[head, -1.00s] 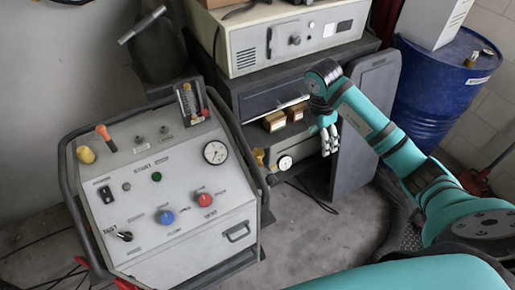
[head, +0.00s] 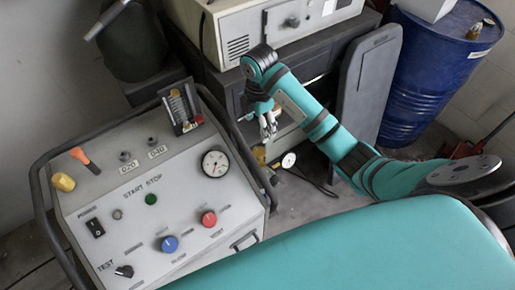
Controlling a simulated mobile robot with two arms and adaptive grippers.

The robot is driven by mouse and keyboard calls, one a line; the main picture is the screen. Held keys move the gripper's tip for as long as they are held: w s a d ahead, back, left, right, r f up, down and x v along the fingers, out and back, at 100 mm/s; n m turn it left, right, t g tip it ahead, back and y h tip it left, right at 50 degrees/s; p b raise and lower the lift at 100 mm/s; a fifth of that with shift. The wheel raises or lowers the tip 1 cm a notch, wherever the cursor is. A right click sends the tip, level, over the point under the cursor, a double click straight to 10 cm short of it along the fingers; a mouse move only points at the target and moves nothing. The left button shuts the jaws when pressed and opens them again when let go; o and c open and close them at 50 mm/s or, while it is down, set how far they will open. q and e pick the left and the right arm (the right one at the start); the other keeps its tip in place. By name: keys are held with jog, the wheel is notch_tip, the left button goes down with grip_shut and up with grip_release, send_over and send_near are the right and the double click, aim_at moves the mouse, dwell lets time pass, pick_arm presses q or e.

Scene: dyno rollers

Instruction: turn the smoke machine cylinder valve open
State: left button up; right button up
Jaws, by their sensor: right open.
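My right gripper (head: 268,130) is open and empty, pointing down in front of the dark cabinet. Just below it are a small brass-coloured fitting (head: 259,154) and a round white gauge (head: 288,160), low beside the grey control panel. The gripper appears apart from both, and its fingers partly cover the space above the fitting. A dark grey vessel (head: 132,45) with a T-shaped handle (head: 107,19) stands at the upper left. I cannot tell for certain which fitting is the cylinder valve. My left gripper is out of view.
The grey control panel (head: 140,225) with its tubular frame fills the lower left. A beige instrument (head: 238,45) sits on the cabinet. A dark upright panel (head: 368,85) and a blue drum (head: 433,75) stand right. A little floor is free beside the gauge.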

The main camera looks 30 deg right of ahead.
send_over(259, 151)
notch_tip(259, 151, down, 6)
jog(key=shift+s+a+p, duration=0.15)
jog(key=shift+p, duration=0.2)
notch_tip(259, 151, down, 7)
jog(key=shift+r, duration=0.1)
jog(key=shift+f, duration=0.4)
jog(key=c, duration=1.2)
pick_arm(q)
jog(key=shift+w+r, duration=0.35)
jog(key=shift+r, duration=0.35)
pick_arm(e)
jog(key=shift+o, duration=0.2)
